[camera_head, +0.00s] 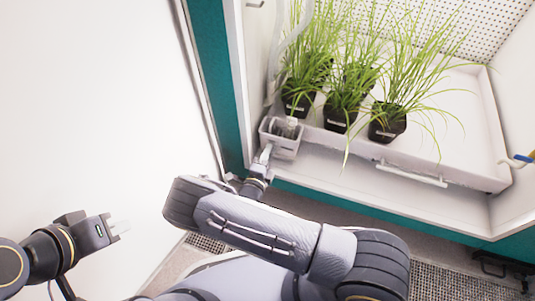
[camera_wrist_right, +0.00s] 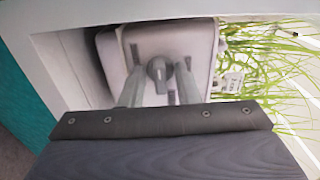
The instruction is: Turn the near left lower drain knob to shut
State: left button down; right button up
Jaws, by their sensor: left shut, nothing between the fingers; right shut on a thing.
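The drain knob (camera_wrist_right: 158,72) is a dark grey knob on the front of a small pale box (camera_wrist_right: 203,42) in the right wrist view. My right gripper (camera_wrist_right: 160,84) is shut on it, one finger on each side. In the head view my right gripper (camera_head: 264,157) reaches the pale box (camera_head: 279,146) at the lower left corner of the chamber; the knob is hidden there. Short dark marks show on the box face near the knob. My left gripper (camera_head: 119,228) is shut and empty, in front of the white wall at the left.
A white tray (camera_head: 459,172) with a handle (camera_head: 411,174) holds several potted grasses (camera_head: 387,128) right of the box. A pale hose (camera_head: 277,58) hangs at the chamber's left. The chamber's teal frame (camera_head: 212,75) stands close left of my right gripper.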

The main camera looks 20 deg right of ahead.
jog(key=shift+f, duration=0.1)
jog(key=o, duration=0.6)
jog(key=p+v, duration=0.2)
jog(key=v, duration=0.6)
jog(key=shift+w, duration=0.1)
